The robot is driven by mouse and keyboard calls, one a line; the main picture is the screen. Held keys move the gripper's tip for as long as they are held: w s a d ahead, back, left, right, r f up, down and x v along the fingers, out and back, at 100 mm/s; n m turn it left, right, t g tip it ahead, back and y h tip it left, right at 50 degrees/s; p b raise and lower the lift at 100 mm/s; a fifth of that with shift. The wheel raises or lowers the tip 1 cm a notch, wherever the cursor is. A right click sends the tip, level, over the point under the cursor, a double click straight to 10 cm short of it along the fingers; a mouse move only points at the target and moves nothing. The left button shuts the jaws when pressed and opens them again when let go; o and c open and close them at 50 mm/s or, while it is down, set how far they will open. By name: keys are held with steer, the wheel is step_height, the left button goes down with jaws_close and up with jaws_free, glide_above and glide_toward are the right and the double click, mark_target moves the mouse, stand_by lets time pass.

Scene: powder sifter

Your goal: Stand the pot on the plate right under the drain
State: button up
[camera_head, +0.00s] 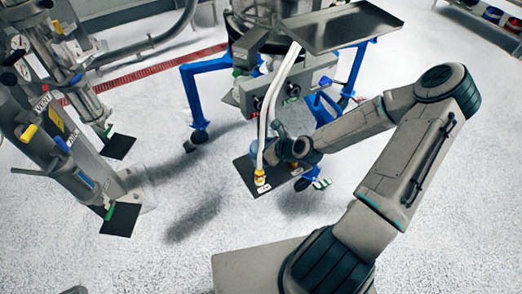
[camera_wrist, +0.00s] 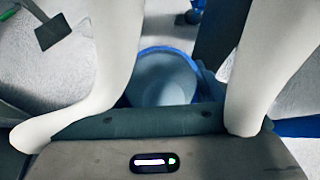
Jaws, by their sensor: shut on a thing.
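The pot is a light blue round vessel, seen from above in the wrist view (camera_wrist: 163,78), with a darker blue rim. In the head view it is a small blue patch (camera_head: 253,144), mostly hidden by my gripper and pale hoses. My gripper (camera_head: 268,152) is shut on the pot, over a dark plate (camera_head: 241,170) under the sifter. I cannot tell whether the pot touches the plate. The drain's mouth is not clearly visible.
The sifter on blue wheeled legs (camera_head: 196,95) stands behind, with a dark tray (camera_head: 340,25) above. Pale hoses (camera_head: 275,100) pass close to my gripper. Grey machines with dark plates (camera_head: 118,147) stand at left. Open floor (camera_head: 190,255) lies in front.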

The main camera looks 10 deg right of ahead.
steer(key=shift+f, duration=0.15)
steer(key=o, duration=1.1)
steer(key=shift+c, duration=0.2)
